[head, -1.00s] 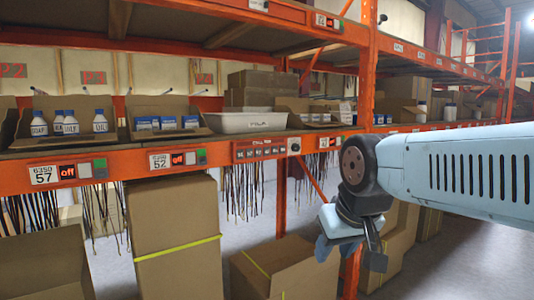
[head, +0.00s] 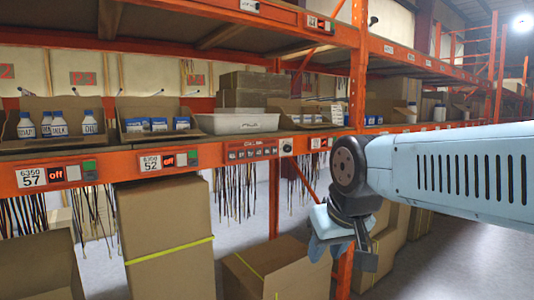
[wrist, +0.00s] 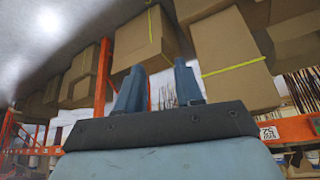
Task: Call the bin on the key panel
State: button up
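The key panel (head: 251,150) is an orange strip with a row of small dark keys and a round pale knob at its right end. It sits on the front of the shelf beam in the head view. The bin (head: 236,123), a white tub, stands on the shelf right above it. My gripper (head: 340,262) hangs below and to the right of the panel, apart from it, in front of the rack post. In the wrist view my gripper (wrist: 160,88) shows two blue fingers with a clear gap and nothing between them. The key panel cannot be made out there.
Tags 57 (head: 31,178) and 52 (head: 150,162) are on the beam to the left. Bottles (head: 57,125) and small blue-white boxes (head: 158,125) stand in open cartons above. Large cartons (head: 165,240) fill the floor under the shelf. An orange post (head: 357,75) stands near my arm.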

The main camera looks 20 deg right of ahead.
grip_shut()
dwell(1.4)
